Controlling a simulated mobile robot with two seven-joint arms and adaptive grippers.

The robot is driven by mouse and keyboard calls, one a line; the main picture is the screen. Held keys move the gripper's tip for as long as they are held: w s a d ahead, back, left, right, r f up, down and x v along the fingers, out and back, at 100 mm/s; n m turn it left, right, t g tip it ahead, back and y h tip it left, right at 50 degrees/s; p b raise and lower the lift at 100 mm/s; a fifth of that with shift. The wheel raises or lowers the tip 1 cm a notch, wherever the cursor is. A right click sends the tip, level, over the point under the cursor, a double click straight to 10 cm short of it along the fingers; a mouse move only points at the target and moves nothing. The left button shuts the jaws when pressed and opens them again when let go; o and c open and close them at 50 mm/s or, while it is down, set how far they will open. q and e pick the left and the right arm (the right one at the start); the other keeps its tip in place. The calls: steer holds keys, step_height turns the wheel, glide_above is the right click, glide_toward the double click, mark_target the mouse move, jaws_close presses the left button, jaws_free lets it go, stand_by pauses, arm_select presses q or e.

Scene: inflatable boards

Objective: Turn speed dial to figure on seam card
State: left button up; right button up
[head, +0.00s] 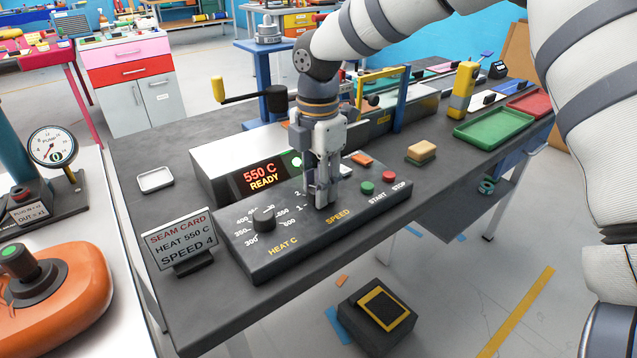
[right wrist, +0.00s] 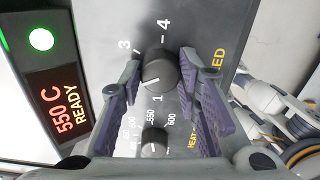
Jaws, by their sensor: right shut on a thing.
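The seam card (head: 181,243) stands at the left in the head view and reads "HEAT 550 C, SPEED 4". My right gripper (head: 322,196) reaches down over the control panel (head: 290,250) at the word SPEED and hides the dial there. In the right wrist view, the dark speed dial (right wrist: 157,74) sits between the two fingers of my right gripper (right wrist: 165,95), which is shut on it. Its white line points to the lower left, between 1 and the side of 3, away from 4. Figure 2 is hidden there. My left gripper is out of view.
The heat dial (head: 264,219) is left of the gripper. The display (head: 262,175) reads "550 C READY". Red and green buttons (head: 367,188) labelled STOP and START lie close right.

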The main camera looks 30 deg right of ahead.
steer(key=shift+r+m+p, duration=0.1)
steer(key=shift+m+p, duration=0.2)
steer(key=shift+m, duration=1.6)
steer(key=m, duration=0.6)
steer(key=shift+m, duration=0.3)
steer(key=m, duration=0.6)
steer(key=shift+f, duration=0.2)
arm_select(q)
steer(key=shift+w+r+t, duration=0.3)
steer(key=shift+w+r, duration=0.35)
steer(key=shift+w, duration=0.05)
arm_select(e)
steer(key=m, duration=0.6)
steer(key=shift+m, duration=0.3)
steer(key=o, duration=1.2)
